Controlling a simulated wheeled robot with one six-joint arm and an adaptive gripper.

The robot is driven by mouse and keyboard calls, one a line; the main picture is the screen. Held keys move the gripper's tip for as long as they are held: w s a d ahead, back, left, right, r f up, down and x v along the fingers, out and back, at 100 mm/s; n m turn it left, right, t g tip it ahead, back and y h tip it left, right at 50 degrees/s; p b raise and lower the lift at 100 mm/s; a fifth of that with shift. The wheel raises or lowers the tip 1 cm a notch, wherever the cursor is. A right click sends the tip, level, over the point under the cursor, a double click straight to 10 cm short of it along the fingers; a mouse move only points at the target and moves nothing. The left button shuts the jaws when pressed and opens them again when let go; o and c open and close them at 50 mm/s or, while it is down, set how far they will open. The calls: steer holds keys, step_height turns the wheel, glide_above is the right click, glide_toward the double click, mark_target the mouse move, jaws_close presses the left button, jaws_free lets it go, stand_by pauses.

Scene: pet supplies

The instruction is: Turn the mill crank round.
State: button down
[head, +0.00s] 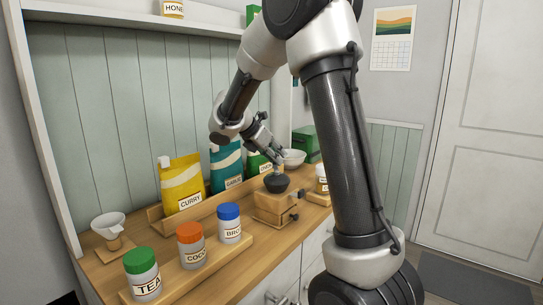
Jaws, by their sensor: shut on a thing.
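The mill (272,208) is a wooden box with a dark bowl-shaped top, standing on the wooden counter right of the middle. A small dark knob shows on its front. My gripper (280,164) reaches down from the upper left to just above the dark top. It is shut on what appears to be the mill crank, at the top of the mill. The crank's arm and handle are too small and too covered by my fingers to make out clearly.
Tea (145,277), orange-lidded (190,247) and blue-lidded (229,225) jars stand on a front board. Curry (182,186) and teal (226,170) bags stand behind. A white funnel (108,224) is left; a white bowl (293,158) is behind the mill.

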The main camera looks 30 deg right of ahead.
steer(key=shift+s+d+m+g+y, duration=0.35)
steer(key=shift+s+d+m+g, duration=0.3)
steer(key=shift+m+g, duration=0.9)
steer(key=shift+s+d+m+g+y, duration=0.4)
steer(key=shift+s+m+g, duration=0.55)
steer(key=shift+m, duration=0.95)
steer(key=shift+s+d+m+g+y, duration=0.25)
steer(key=shift+s+d+m+g, duration=0.4)
steer(key=shift+m+g, duration=0.95)
steer(key=shift+m, duration=0.25)
steer(key=c, duration=1.2)
jaws_free()
